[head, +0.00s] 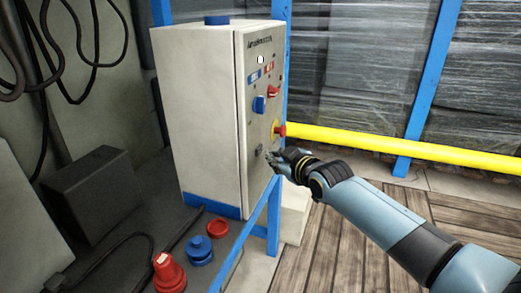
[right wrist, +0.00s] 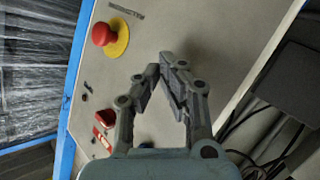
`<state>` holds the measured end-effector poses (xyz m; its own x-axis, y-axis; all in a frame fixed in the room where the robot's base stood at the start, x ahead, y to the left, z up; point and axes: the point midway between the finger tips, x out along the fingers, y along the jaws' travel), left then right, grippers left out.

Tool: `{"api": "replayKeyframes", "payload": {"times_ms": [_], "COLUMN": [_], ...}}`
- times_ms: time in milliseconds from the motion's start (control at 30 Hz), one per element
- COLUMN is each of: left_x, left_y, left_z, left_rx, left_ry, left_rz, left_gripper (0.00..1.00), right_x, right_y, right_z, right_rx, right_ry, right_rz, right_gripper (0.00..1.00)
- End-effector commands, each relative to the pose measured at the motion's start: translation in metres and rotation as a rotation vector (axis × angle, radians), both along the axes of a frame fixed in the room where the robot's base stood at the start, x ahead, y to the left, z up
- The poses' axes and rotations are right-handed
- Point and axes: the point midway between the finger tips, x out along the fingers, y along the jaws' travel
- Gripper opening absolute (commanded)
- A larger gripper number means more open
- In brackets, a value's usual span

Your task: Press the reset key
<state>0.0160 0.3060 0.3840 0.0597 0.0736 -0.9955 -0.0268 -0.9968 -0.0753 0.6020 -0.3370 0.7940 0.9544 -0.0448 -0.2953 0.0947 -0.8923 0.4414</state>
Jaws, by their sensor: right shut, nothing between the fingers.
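The control box (head: 205,115) is a pale upright cabinet with controls on its front panel. I cannot read which control is the reset key. A small grey round control (head: 259,151) sits low on the panel. My right gripper (head: 271,156) is shut and empty, its tips close beside that control; I cannot tell whether they touch the panel. In the right wrist view the shut fingertips (right wrist: 165,68) point at the panel, and no control shows clearly at them. My left gripper is not in view.
A red stop button (head: 280,129) on a yellow disc sits just above my right gripper. A blue knob (head: 259,104) and a red knob (head: 273,91) are higher up. Loose red and blue parts (head: 200,248) lie below the box. A yellow rail (head: 400,147) runs behind.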

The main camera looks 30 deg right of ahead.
Motion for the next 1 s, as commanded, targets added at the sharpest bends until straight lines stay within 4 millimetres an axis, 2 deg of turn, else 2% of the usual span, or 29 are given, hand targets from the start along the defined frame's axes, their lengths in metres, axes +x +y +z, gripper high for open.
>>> {"api": "replayKeyframes", "payload": {"times_ms": [167,633,1000], "left_x": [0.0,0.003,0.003], "left_y": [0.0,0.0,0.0], "left_z": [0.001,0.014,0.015], "left_rx": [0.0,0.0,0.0], "left_ry": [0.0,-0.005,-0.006], "left_rz": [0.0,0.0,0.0], "left_gripper": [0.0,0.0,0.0], "right_x": [-0.002,-0.035,-0.038], "right_y": [-0.002,-0.03,-0.032], "right_z": [0.0,0.001,0.0], "right_rx": [-0.001,-0.002,0.0], "right_ry": [0.001,0.0,0.0], "right_rz": [0.0,0.001,0.0], "right_gripper": [0.0,0.0,0.0]}}
